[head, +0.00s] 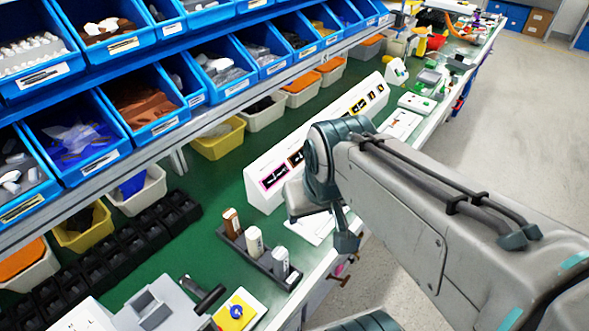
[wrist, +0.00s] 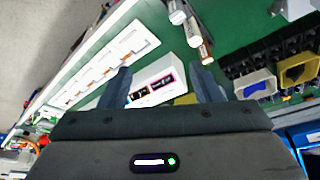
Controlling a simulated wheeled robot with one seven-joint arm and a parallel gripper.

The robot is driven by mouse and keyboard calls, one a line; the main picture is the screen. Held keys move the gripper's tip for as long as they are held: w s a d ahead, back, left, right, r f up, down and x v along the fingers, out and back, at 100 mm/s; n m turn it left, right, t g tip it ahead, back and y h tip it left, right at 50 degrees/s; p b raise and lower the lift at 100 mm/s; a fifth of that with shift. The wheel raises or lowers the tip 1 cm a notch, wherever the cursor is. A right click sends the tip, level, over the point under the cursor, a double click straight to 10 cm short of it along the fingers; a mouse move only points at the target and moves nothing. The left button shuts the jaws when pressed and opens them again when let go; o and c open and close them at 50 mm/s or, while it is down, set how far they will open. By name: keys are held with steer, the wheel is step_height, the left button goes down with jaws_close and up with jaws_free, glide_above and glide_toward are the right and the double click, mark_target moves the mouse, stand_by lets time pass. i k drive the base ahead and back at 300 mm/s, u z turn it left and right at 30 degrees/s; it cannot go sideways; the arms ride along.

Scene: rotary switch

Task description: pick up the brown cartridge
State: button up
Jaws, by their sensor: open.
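The brown cartridge (head: 231,222) stands upright at the far end of a dark rack (head: 263,266) on the green bench, in line with a cream cartridge (head: 254,242) and a grey-white cartridge (head: 280,262). In the wrist view the brown cartridge (wrist: 207,54) shows at the upper right, just beyond the right finger's tip. My gripper (head: 322,222) is open and empty, to the right of the rack in the head view. In the wrist view my gripper (wrist: 160,66) has both fingers apart, with bench and a white panel between them.
A white sloped panel with framed labels (head: 262,185) stands behind the rack, close to my gripper. Black bins (head: 150,235) line the left. A grey device with a lever (head: 165,300) and a yellow pad (head: 240,312) lie in front. Blue bins (head: 70,140) fill the shelves above.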

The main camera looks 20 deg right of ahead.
mark_target(231, 222)
steer(key=u, duration=3.3)
steer(key=k, duration=1.2)
steer(key=z, duration=1.7)
steer(key=i, duration=0.5)
steer(key=z, duration=0.1)
